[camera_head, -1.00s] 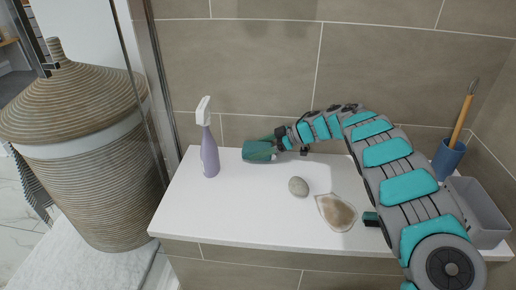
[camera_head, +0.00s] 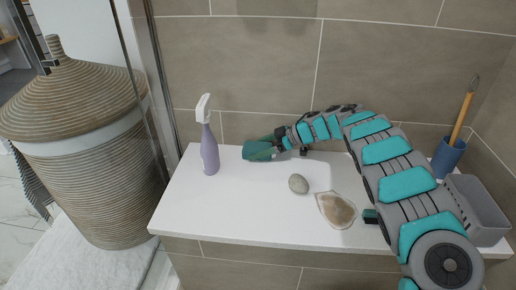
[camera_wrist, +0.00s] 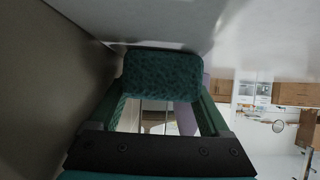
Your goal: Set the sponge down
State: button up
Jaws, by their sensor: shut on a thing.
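The dark green sponge (camera_head: 257,152) is at the back of the white ledge (camera_head: 235,205), right of the spray bottle. My gripper (camera_head: 273,146) reaches it from the right, low along the tiled wall. In the wrist view the textured sponge (camera_wrist: 162,76) sits between the two green fingers of my gripper (camera_wrist: 162,92), which are shut on it. The white surface fills the top of that view, close to the sponge's edge. I cannot tell whether the sponge touches it.
A purple spray bottle (camera_head: 209,150) stands left of the sponge. A grey stone (camera_head: 298,184) and a brown-and-white shell-like piece (camera_head: 336,210) lie in front. A blue cup (camera_head: 447,157) and grey bin (camera_head: 478,207) stand right. The ledge's front left is clear.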

aim_at(265, 146)
jog(key=o, duration=1.2)
jog(key=shift+c, duration=0.2)
jog(key=shift+v, duration=4)
